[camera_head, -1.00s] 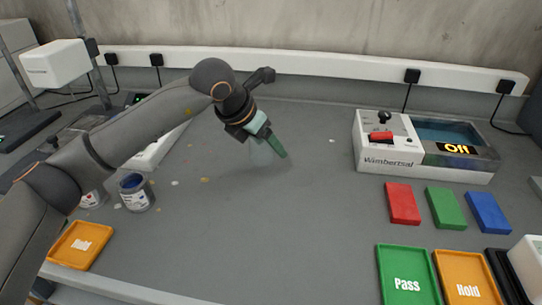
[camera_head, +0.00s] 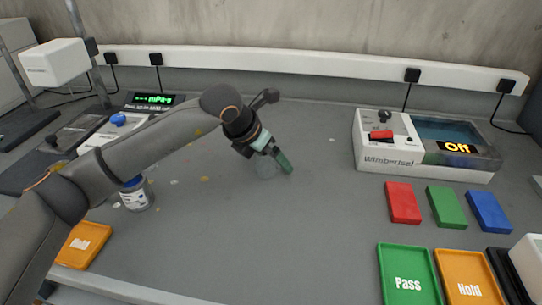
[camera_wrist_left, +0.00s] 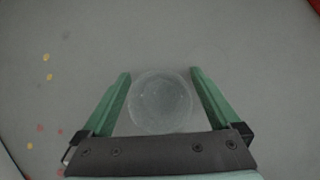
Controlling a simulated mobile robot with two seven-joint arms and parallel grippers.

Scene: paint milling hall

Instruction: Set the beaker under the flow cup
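The beaker (camera_head: 265,168) is a clear, faint glass vessel over the middle-left of the grey bench. In the left wrist view it is a round transparent shape (camera_wrist_left: 160,102) between the two green fingers. Whether the beaker's base touches the bench is hard to tell. I cannot make out a flow cup in these views. My right gripper is out of view.
A paint can (camera_head: 136,196) stands behind my left forearm, near an orange tray (camera_head: 82,243). A white bath labelled Off (camera_head: 425,146) stands at right, with red, green and blue blocks (camera_head: 446,207) before it. Pass (camera_head: 408,275) and Hold (camera_head: 468,278) trays lie in front. The bench centre is clear.

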